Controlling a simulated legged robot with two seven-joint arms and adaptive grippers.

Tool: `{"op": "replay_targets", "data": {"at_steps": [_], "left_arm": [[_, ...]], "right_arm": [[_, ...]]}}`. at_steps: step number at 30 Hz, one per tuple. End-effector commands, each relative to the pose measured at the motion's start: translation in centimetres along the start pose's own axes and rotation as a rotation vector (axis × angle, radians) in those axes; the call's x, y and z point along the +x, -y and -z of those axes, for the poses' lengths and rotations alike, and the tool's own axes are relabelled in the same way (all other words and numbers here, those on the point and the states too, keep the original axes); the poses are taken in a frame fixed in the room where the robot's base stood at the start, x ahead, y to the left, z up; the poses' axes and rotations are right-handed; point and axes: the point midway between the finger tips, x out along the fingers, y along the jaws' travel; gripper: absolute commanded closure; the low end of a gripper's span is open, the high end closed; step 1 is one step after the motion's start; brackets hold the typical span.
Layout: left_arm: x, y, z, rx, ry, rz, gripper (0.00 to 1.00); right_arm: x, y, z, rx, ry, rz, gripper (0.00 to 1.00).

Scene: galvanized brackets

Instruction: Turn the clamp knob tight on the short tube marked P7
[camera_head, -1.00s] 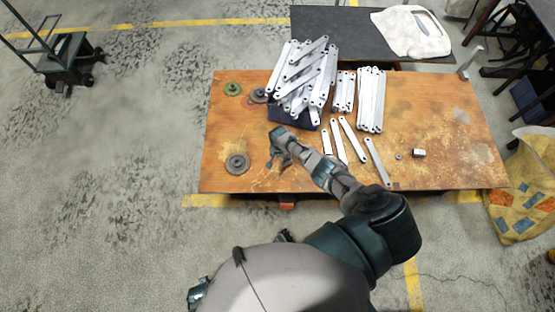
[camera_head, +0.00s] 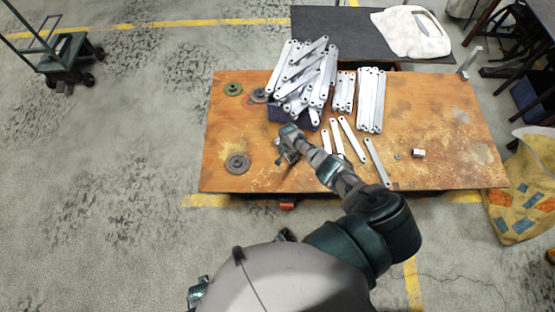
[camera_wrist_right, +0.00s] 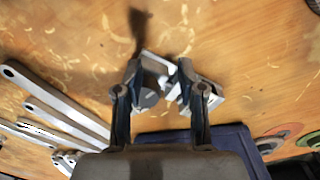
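My right gripper (camera_head: 285,154) is over the front left half of the wooden table, in front of the dark blue bin. In the right wrist view its two fingers (camera_wrist_right: 159,68) are apart. A small light metal frame (camera_wrist_right: 152,62) and a grey round part (camera_wrist_right: 150,98) show between them, partly hidden by the fingers. I cannot tell if the fingers press on them. No P7 mark is readable, and I cannot identify a clamp knob for certain. My left gripper is not seen.
The wooden table (camera_head: 455,125) carries a dark blue bin (camera_head: 283,115) heaped with grey brackets (camera_head: 303,72), more brackets (camera_head: 371,100) beside it, a dark disc (camera_head: 237,164), a green disc (camera_head: 233,89) and a small block (camera_head: 418,153). The table's front right is mostly clear.

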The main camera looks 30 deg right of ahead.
Motion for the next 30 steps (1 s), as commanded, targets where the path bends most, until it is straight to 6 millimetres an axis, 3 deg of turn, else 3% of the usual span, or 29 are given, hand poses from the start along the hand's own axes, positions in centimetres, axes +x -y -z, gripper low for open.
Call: {"op": "replay_targets", "data": {"at_steps": [1, 3, 17, 20, 30], "left_arm": [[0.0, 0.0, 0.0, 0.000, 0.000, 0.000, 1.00], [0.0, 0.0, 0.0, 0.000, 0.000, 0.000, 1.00], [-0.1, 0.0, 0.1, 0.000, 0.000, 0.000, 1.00], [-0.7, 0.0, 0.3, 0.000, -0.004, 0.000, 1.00], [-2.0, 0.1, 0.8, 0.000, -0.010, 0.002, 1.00]], "right_arm": [[-0.1, 0.1, 0.1, -0.001, -0.004, 0.003, 0.84], [-0.1, 0.1, 0.1, -0.001, -0.004, 0.004, 1.00], [-0.1, 0.1, 0.0, 0.016, -0.002, 0.004, 1.00], [-0.3, 0.2, -0.1, 0.153, 0.001, 0.004, 1.00], [-0.2, 0.3, -0.1, 0.933, 0.004, 0.004, 1.00]]}}
